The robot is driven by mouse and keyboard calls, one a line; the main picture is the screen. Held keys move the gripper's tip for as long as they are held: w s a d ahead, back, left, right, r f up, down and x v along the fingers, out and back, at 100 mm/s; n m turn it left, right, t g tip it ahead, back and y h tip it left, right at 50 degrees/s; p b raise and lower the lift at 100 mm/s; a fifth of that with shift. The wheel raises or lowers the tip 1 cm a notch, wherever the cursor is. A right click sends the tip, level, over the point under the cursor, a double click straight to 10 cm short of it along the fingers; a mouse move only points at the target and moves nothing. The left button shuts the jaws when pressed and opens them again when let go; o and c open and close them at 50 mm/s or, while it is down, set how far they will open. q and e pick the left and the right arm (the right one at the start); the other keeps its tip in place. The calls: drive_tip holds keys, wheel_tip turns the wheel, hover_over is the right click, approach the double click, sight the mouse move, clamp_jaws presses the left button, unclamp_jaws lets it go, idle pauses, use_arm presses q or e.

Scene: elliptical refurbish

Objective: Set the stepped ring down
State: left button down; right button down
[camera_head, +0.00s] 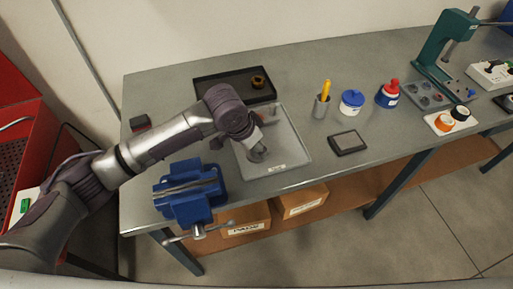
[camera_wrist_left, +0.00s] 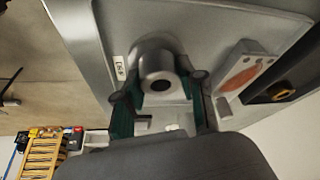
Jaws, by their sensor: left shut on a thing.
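The stepped ring (camera_wrist_left: 156,66) is a grey metal piece with a wider round body and a narrower end with a dark hole. It sits between the fingertips of my left gripper (camera_wrist_left: 158,88), which is shut on it. In the head view the ring (camera_head: 258,154) shows below my left gripper (camera_head: 254,143), over the pale grey labelled tray (camera_head: 293,158). The tray also fills the background of the wrist view (camera_wrist_left: 215,22). I cannot tell whether the ring touches the tray floor. My right gripper is in neither view.
A black tray (camera_head: 213,87) holding a brass-coloured part (camera_head: 258,81) lies behind. A blue vise (camera_head: 190,190) stands at the front left.

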use_arm(q)
drive_tip(key=shift+f, duration=1)
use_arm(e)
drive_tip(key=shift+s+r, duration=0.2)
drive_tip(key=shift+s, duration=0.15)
use_arm(q)
drive_tip(key=c, duration=0.7)
unclamp_jaws()
drive_tip(key=shift+f, duration=0.1)
drive_tip(key=v, duration=1.2)
drive_tip(key=shift+b, duration=0.4)
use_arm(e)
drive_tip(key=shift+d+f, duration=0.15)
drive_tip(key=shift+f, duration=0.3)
use_arm(q)
drive_tip(key=shift+d, duration=0.1)
